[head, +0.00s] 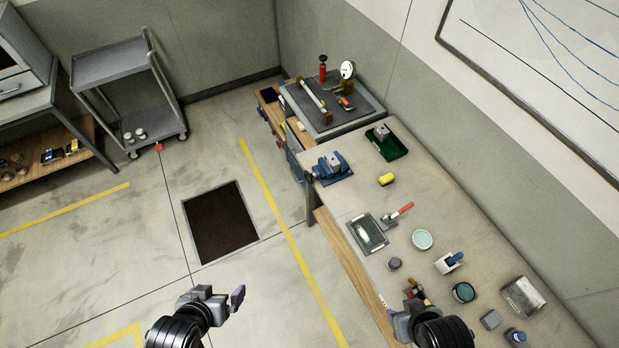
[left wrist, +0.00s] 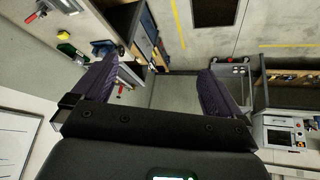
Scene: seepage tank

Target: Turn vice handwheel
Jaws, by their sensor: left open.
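The blue vice (head: 331,167) stands at the far left corner of the long workbench, with a grey block-like part on top. Its handwheel is too small to make out. The vice also shows at the upper left of the left wrist view (left wrist: 103,47), partly behind a finger. My left gripper (head: 237,298) is open and empty above the floor, left of the bench and well short of the vice. Its two dark fingers stand wide apart in the left wrist view (left wrist: 157,78). My right gripper (head: 415,294) is over the bench's near edge; its fingers are unclear.
The workbench (head: 460,210) carries a green bin (head: 386,142), a yellow block (head: 387,179), a red-handled tool (head: 398,212) and several dishes. A grey tray (head: 335,126) with a gauge stands behind the vice. Open floor with a dark mat (head: 220,222) lies left; a cart (head: 112,65) stands farther back.

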